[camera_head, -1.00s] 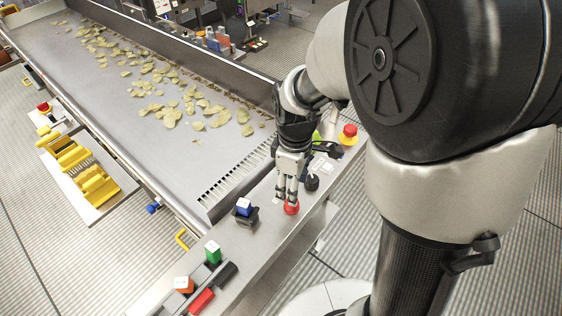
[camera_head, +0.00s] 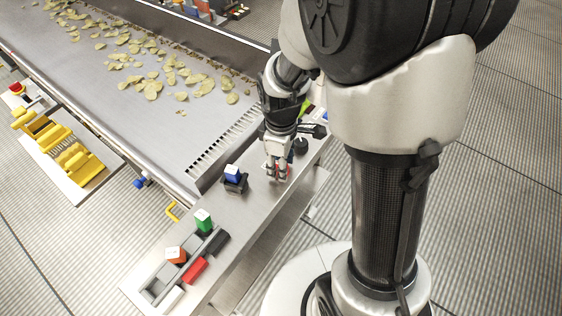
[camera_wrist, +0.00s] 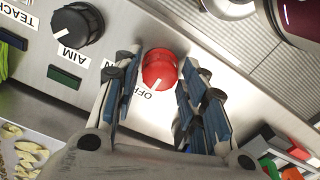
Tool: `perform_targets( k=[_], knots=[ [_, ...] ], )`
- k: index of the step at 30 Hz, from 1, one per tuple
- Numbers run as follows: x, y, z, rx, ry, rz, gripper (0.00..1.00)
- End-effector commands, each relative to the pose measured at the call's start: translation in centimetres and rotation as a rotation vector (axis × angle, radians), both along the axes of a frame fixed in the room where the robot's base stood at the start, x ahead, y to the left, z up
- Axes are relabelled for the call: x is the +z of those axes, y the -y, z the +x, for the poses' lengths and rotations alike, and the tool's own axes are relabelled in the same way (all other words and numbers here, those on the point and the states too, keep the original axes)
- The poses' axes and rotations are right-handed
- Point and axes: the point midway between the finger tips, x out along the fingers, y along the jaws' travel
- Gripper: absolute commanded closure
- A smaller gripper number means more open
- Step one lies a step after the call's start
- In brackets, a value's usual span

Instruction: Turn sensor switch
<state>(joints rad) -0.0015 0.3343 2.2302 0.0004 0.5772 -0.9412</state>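A round red knob (camera_wrist: 160,68) with a white pointer line sits on the steel panel, and the line points toward the printed word OFF. In the head view the knob (camera_head: 283,170) shows only partly between my fingers. My gripper (camera_wrist: 163,62) is open around the knob, one blue-padded finger on each side with a small gap. In the head view my gripper (camera_head: 277,178) points down at the panel. A black knob (camera_wrist: 78,24) with a white pointer stands to the left, near the labels AIM and TEACH.
A blue-topped block (camera_head: 232,172) stands close left of my gripper. A tray (camera_head: 150,296) with coloured blocks lies at the panel's near end. The conveyor (camera_head: 120,125) with chips runs behind. Bare panel (camera_head: 245,205) lies between gripper and tray.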

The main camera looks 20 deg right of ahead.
Motion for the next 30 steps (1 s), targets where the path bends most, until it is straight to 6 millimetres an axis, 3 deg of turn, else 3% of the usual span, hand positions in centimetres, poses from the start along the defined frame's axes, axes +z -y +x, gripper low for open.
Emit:
perform_targets(
  k=[13, 23, 30],
  knots=[
    [0.01, -0.01, 0.01, 0.0, 0.0, 0.0, 0.94],
    [0.04, 0.0, 0.0, -0.046, 0.0, 0.0, 0.94],
    [0.07, 0.01, 0.02, -0.192, 0.0, 0.0, 0.94]
  ],
)
